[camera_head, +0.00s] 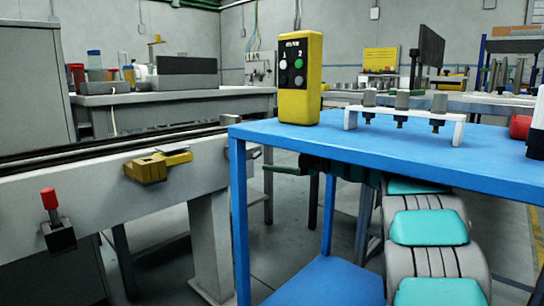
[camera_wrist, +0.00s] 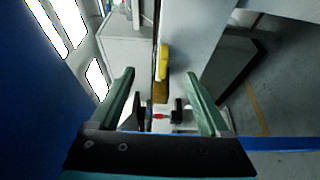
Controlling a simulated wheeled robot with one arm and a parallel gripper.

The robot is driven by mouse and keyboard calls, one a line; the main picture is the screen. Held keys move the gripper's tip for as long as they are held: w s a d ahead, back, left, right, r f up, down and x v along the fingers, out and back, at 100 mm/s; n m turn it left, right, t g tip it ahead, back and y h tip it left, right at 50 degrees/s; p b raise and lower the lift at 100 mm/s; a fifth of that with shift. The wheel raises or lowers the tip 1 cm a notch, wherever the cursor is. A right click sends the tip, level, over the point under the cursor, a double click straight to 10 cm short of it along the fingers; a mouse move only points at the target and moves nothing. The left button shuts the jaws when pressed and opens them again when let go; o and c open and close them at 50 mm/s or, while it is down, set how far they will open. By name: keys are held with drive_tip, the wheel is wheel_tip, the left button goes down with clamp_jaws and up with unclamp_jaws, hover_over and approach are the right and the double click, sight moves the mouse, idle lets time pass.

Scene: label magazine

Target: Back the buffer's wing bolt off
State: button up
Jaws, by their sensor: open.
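My gripper (camera_wrist: 166,84) is open in the wrist view, its two green fingers apart with nothing held. A red-tipped lever on a black block (camera_head: 59,232) stands further left on the rail. In the wrist view a small red part (camera_wrist: 158,116) shows between the fingers, apart from them. I cannot make out the wing bolt for certain.
The blue table (camera_head: 390,155) stands close to my arm. It carries a yellow button box (camera_head: 299,80) and a white rack (camera_head: 455,132) with grey cylinders. The pale rail (camera_head: 95,180) runs along the left. Workbenches stand behind; open floor lies between rail and table.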

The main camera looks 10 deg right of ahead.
drive_tip(key=w+d+f+m+t+y+p, duration=0.1)
drive_tip(key=w+d+f+m+t+p, duration=0.15)
drive_tip(key=w+m, duration=0.4)
drive_tip(key=m+t+p, duration=0.2)
drive_tip(key=m+t, duration=0.2)
drive_tip(key=m, duration=0.6)
approach(255, 155)
drive_tip(key=x, duration=0.7)
drive_tip(key=shift+w+d+h+b, duration=0.2)
drive_tip(key=shift+w+h+b, duration=0.15)
drive_tip(key=shift+h, duration=0.05)
drive_tip(key=shift+n, duration=0.25)
clamp_jaws()
